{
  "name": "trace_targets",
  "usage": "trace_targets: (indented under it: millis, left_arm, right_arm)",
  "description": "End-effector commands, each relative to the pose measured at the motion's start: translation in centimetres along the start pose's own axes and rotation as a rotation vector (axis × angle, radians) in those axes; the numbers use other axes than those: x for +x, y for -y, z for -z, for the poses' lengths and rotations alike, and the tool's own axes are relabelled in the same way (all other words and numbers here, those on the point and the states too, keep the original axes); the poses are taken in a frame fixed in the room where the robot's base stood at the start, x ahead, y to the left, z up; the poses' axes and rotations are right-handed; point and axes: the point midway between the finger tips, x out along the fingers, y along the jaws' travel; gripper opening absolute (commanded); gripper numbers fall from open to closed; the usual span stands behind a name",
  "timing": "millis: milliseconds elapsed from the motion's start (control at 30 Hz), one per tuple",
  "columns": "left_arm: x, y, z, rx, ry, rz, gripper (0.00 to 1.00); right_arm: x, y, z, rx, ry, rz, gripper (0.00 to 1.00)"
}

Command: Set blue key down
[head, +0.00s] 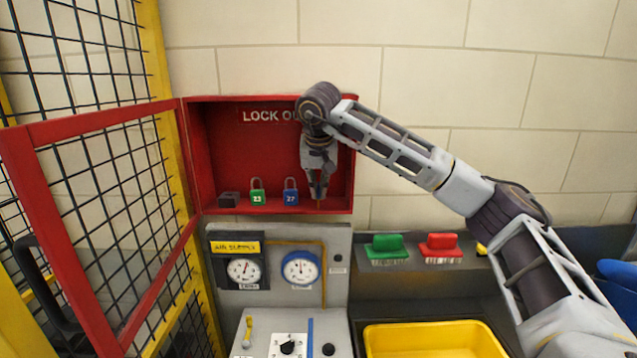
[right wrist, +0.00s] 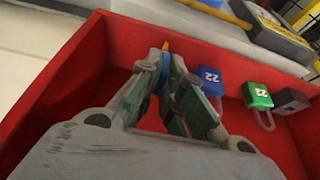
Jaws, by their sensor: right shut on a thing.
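My right gripper (head: 318,188) points down inside the red lockout box (head: 240,155), near its right end. It is shut on the blue key, which is mostly hidden between the fingers. In the right wrist view a blue part of the key (right wrist: 161,78) shows between the fingertips of the right gripper (right wrist: 168,72), with a yellow-orange tip beyond them. The key is at or just above the box floor; I cannot tell whether it touches. My left gripper is not in view.
In the box, left of the gripper, stand a blue padlock (head: 291,197), a green padlock (head: 258,197) and a dark block (head: 229,200). The red-framed mesh door (head: 65,130) hangs open at left. A yellow tray (head: 430,327) sits below right.

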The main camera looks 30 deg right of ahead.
Motion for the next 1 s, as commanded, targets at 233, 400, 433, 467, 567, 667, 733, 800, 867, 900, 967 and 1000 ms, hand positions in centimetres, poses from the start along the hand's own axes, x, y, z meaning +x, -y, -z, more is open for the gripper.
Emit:
trace_targets:
  millis: [233,400,433,467,567,667,733,800,867,900,967,1000]
  left_arm:
    - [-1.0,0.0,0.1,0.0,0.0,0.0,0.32]
    - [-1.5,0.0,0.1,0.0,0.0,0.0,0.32]
    - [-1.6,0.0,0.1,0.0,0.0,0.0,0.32]
    - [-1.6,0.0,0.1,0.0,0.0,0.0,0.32]
    - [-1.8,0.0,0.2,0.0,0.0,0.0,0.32]
    - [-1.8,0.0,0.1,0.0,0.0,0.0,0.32]
    - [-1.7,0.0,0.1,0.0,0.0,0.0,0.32]
    - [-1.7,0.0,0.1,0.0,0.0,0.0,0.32]
    - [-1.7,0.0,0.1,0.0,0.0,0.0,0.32]
    - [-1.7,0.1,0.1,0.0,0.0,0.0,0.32]
    - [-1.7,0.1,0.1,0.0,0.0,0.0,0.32]
    - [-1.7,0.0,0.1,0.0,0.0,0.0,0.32]
  right_arm:
    - [0.7,0.0,2.1,0.001,0.001,-0.001,0.0]
    - [1.2,-0.1,2.5,-0.001,0.001,-0.002,0.0]
    - [1.2,0.0,2.4,-0.001,0.001,-0.001,0.0]
    - [1.3,0.0,2.4,-0.001,0.0,-0.001,0.0]
    - [1.5,0.0,2.3,0.0,0.001,-0.002,0.0]
    - [1.6,0.0,2.3,-0.001,0.001,-0.002,0.0]
    - [1.6,0.0,2.2,-0.001,0.002,-0.002,0.0]
    - [1.7,0.0,2.2,-0.001,0.002,-0.003,0.0]
    - [1.7,0.0,2.2,-0.001,0.003,-0.003,0.0]
    - [1.7,0.0,2.2,-0.001,0.003,-0.003,0.13]
    - [1.7,0.0,2.2,-0.001,0.003,-0.003,0.21]
    - [1.7,0.0,2.2,-0.001,0.003,-0.002,0.26]
